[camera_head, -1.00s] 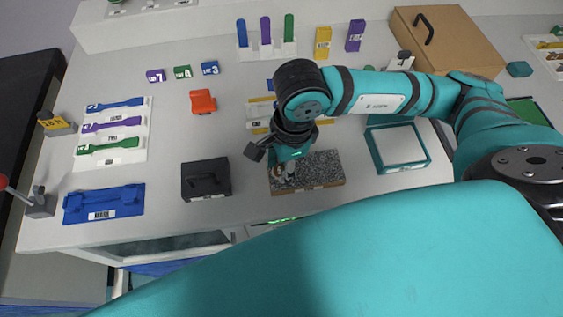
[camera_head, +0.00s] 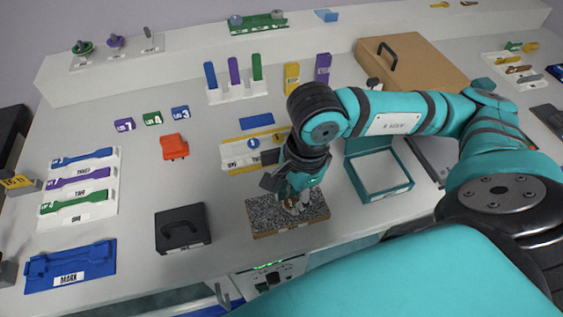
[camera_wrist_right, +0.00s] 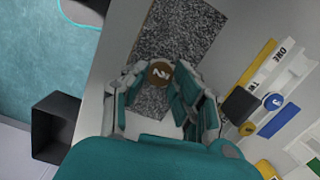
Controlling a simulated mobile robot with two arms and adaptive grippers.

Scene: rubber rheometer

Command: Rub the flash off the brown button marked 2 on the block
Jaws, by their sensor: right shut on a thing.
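The brown button (camera_wrist_right: 160,72) marked 2 is between the fingertips of my right gripper (camera_wrist_right: 158,85) in the right wrist view. The gripper is shut on it. In the head view the right gripper (camera_head: 296,201) points down at the right part of the speckled grey block (camera_head: 262,217), which has a brown edge. The block's speckled face (camera_wrist_right: 180,35) lies behind the button in the wrist view. I cannot tell whether the button touches the block. Flash on the button is too small to make out. My left gripper is not in view.
A black box with a handle (camera_head: 181,229) stands left of the block. A teal-rimmed tray (camera_head: 382,177) is to its right. An orange object (camera_head: 174,147) sits further back left. Bare table lies between the black box and the block.

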